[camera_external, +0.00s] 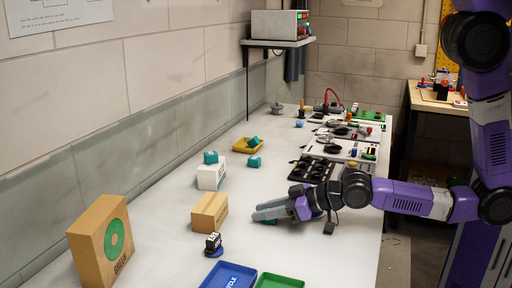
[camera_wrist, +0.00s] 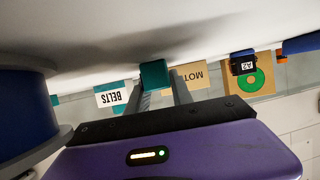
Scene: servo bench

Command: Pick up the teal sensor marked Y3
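My gripper (camera_external: 265,211) reaches low over the middle of the bench, its fingers pointing left. In the wrist view my gripper (camera_wrist: 164,92) has its fingers apart. In the outside view a teal part rests on the white box (camera_external: 210,157), another lies on the bench (camera_external: 254,162), and one is in the yellow tray (camera_external: 250,140). I cannot read Y3 on any.
A cardboard box (camera_external: 209,213) stands just left of my gripper. A black part marked A2 (camera_wrist: 243,64) sits on a blue base. A box with a green disc (camera_external: 90,245) stands near left. Blue (camera_external: 230,275) and green (camera_external: 280,281) trays lie in front.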

